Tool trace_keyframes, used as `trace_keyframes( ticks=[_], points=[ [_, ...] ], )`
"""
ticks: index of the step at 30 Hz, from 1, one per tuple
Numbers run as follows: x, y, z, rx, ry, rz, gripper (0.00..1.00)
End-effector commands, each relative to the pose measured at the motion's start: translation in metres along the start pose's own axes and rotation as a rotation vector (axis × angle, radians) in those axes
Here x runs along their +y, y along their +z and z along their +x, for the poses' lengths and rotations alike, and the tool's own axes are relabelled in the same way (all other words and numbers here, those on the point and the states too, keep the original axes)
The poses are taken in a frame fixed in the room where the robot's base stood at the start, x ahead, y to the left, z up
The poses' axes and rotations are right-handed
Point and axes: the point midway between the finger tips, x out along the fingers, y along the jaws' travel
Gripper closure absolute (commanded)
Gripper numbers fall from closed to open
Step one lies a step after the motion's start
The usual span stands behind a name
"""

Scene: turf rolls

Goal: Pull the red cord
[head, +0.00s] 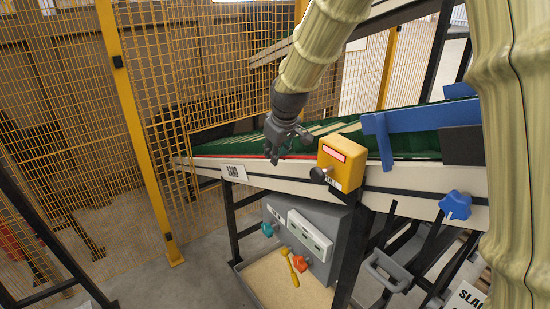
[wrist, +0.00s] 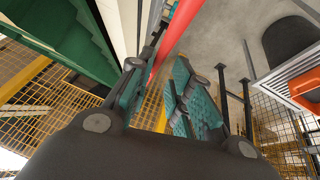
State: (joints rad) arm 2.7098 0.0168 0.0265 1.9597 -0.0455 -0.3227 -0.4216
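The red cord (head: 242,157) runs as a thin red line along the upper side edge of the conveyor in the head view. In the wrist view the red cord (wrist: 183,28) is a thick red band slanting from the top down toward the space between my fingers. My gripper (head: 284,149) is over the conveyor's near edge, at the cord, with its fingers pointing down. In the wrist view my gripper (wrist: 165,80) has its two teal-padded fingers apart. The cord's lower part is hidden behind the left finger; I cannot tell whether either finger touches it.
A yellow box (head: 341,162) with a red label and black knob is mounted close right of my gripper. A blue bracket (head: 415,119) crosses the conveyor farther right. A grey control box (head: 300,238) hangs below. Yellow mesh fencing (head: 85,120) stands left.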

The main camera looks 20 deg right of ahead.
Motion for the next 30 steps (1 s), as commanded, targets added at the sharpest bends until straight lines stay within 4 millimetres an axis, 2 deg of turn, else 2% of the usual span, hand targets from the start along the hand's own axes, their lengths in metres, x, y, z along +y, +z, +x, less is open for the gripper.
trace_keyframes(
  ticks=[9,15,21,30],
  points=[
    [0.0,0.0,-0.053,0.002,0.0,0.0,0.82],
    [0.0,0.001,-0.076,0.001,0.0,0.001,0.82],
    [-0.001,0.002,-0.086,0.0,-0.001,0.001,0.82],
    [-0.001,0.002,-0.087,0.0,0.0,0.0,0.82]
  ],
)
